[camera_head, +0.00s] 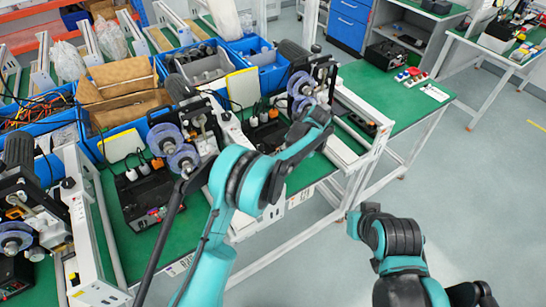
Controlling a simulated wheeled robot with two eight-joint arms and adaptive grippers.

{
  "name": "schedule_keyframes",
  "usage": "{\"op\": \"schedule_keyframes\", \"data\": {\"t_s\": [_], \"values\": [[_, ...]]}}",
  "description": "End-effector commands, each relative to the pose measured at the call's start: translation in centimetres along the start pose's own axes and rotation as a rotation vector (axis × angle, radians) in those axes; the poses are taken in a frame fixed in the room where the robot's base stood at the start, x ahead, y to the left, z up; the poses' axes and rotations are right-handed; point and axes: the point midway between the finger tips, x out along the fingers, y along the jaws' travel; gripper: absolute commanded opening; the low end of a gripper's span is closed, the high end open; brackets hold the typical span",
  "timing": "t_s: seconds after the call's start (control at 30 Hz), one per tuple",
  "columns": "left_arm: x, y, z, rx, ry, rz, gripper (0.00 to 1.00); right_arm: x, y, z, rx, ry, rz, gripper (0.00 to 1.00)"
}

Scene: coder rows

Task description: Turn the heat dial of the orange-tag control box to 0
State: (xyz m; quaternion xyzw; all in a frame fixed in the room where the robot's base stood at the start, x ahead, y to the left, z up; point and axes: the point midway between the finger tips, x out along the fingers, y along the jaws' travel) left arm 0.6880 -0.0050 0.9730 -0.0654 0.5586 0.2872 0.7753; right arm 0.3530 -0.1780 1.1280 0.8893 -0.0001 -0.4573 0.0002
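Two black control boxes stand on the green bench: one at the left (150,198) with buttons along its front, and one in the middle (262,134), partly behind my arm. Pale yellow cards stand behind them.
Coder machines with blue-grey reels (172,147) stand beside the boxes. Blue bins (262,62) with cardboard and parts line the back. Open floor (450,190) lies at the right.

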Motion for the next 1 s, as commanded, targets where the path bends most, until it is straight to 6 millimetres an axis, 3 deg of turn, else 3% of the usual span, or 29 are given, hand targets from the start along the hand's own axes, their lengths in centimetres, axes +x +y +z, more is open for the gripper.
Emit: {"op": "schedule_keyframes", "data": {"t_s": [0.1,0.6,0.93,1.0], "values": [[0.3,1.4,0.4,0.002,-0.002,0.056,0.33,-0.1,0.0,0.0,0.000,0.000,0.000,0.00],[7.3,1.8,0.3,0.001,-0.001,0.056,0.33,0.9,0.0,0.6,0.000,0.000,0.000,0.00],[7.7,1.8,0.3,0.002,-0.002,0.055,0.33,0.9,0.0,0.6,0.000,0.000,0.000,0.00],[7.7,1.8,0.3,0.002,-0.002,0.055,0.17,0.9,0.0,0.6,0.000,0.000,0.000,0.00]]}}
